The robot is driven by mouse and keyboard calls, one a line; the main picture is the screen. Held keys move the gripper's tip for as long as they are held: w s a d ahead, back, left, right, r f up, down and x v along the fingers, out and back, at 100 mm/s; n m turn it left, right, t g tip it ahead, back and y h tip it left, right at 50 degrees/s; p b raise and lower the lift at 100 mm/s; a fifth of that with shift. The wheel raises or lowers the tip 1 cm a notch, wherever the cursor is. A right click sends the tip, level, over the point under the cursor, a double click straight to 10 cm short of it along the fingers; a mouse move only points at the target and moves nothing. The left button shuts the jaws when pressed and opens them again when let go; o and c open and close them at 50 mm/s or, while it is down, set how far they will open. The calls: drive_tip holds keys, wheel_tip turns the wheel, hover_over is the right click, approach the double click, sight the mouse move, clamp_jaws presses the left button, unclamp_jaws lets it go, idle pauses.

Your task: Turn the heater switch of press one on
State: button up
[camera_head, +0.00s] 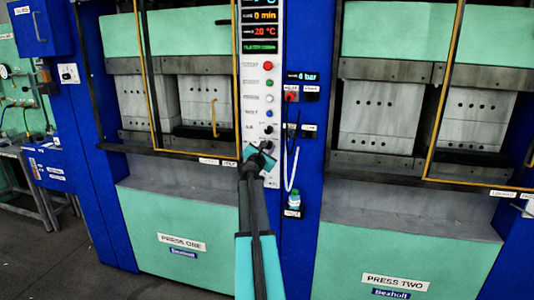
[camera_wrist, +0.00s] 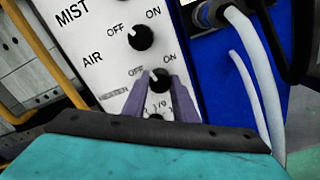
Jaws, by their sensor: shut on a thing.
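The heater switch (camera_wrist: 160,80) of press one is a small black knob on the white control panel, with OFF at its upper left and ON at its upper right. A partly covered HEATER label is at its left. My gripper (camera_wrist: 156,87) has its purple fingers shut on the knob, one on each side. The knob's pointer is too small to read surely. In the head view my gripper (camera_head: 260,156) is at the lower part of press one's panel (camera_head: 256,90) and largely covers the switch.
The air knob (camera_wrist: 141,37) sits just above the heater switch, and a dial marked 1/0 (camera_wrist: 157,106) sits just below between my fingers. A white hose (camera_wrist: 255,70) hangs at the right. Press two (camera_head: 410,240) stands right of press one (camera_head: 165,215).

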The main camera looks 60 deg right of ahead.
drive_tip(key=m+b, duration=0.6)
drive_tip(key=b, duration=0.1)
drive_tip(key=shift+s+d+f+m, duration=0.1)
drive_tip(key=shift+f+m, duration=0.1)
drive_tip(key=shift+m, duration=0.1)
drive_tip(key=shift+r+m+b, duration=0.2)
drive_tip(key=shift+m+b, duration=1.1)
drive_tip(key=shift+b, duration=0.1)
drive_tip(key=o, duration=1)
drive_tip(key=shift+o, duration=0.2)
